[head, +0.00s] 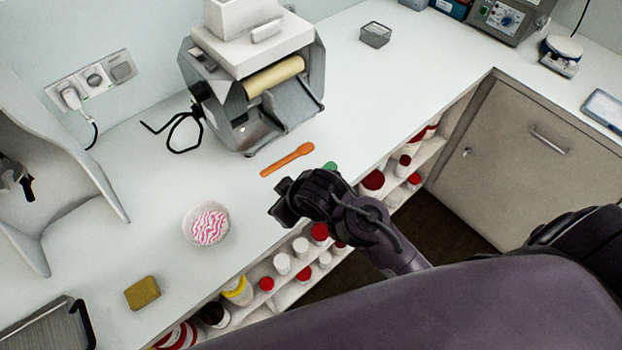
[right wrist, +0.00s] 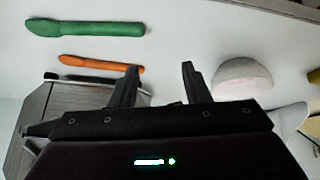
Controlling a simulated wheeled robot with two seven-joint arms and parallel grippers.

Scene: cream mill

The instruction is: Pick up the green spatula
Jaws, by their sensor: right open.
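The green spatula (right wrist: 85,28) lies on the white counter at the upper left of the right wrist view. In the head view only a small green part of it (head: 330,167) shows, the rest hidden behind my right gripper (head: 284,205). An orange spatula (head: 287,160) lies on the counter just left of it and also shows in the right wrist view (right wrist: 100,63). My right gripper (right wrist: 160,80) is open with nothing between its fingers. It is above the counter's front edge, apart from the green spatula. My left gripper is not in view.
A roller mill (head: 255,75) stands behind the spatulas. A bowl with pink-striped contents (head: 209,226) and a yellow sponge (head: 142,293) are at left. Shelves of jars (head: 283,264) are under the counter's front edge. Counter right of the mill is mostly clear.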

